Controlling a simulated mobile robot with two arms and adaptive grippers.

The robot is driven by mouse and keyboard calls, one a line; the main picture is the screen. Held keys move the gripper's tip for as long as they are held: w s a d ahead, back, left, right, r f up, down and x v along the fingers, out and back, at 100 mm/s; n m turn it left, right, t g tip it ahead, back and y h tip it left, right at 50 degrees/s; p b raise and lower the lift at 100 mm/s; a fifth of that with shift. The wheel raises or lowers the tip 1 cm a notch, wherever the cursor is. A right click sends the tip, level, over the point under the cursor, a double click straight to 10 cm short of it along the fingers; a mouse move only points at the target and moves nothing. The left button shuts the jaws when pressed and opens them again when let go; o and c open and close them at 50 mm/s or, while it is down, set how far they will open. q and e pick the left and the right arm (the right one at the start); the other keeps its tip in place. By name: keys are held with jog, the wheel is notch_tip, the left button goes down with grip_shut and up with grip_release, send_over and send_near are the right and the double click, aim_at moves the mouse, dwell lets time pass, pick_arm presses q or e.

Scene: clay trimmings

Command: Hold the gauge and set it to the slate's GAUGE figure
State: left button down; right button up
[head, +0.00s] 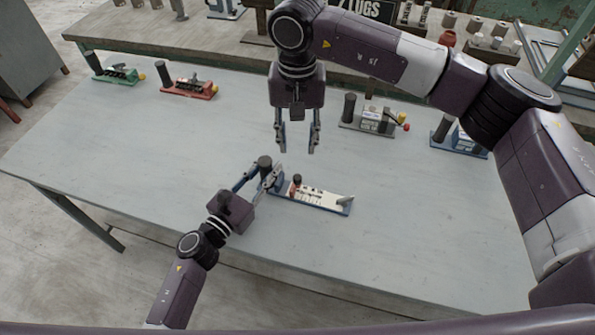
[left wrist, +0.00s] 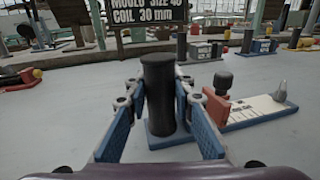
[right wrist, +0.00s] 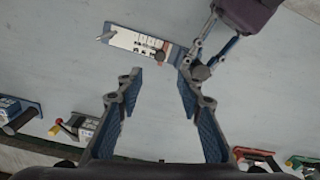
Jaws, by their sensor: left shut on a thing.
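The gauge (head: 318,201) lies on the grey table, with a blue base, a white marked plate, a red slider with a dark knob (head: 297,179) near its left end, and a pale lever at its right end. My left gripper (head: 265,172) is shut around its upright black post (left wrist: 158,95). My right gripper (head: 296,148) is open and empty above the table, behind the gauge; in the right wrist view (right wrist: 160,75) the gauge lies beyond its fingers. A dark board (left wrist: 140,14) reads MOULD SIZE, cut off, and COIL 30 mm; no GAUGE line is readable.
Similar devices stand along the table's far side: green (head: 118,75), red (head: 189,88), grey (head: 372,121) and blue (head: 460,137). A back bench holds a PLUGS sign (head: 368,9) and small parts. The table around the gauge is clear.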

aim_at(297, 176)
notch_tip(297, 176, down, 12)
jog(key=shift+r, duration=0.2)
jog(key=shift+c, duration=0.4)
grip_shut()
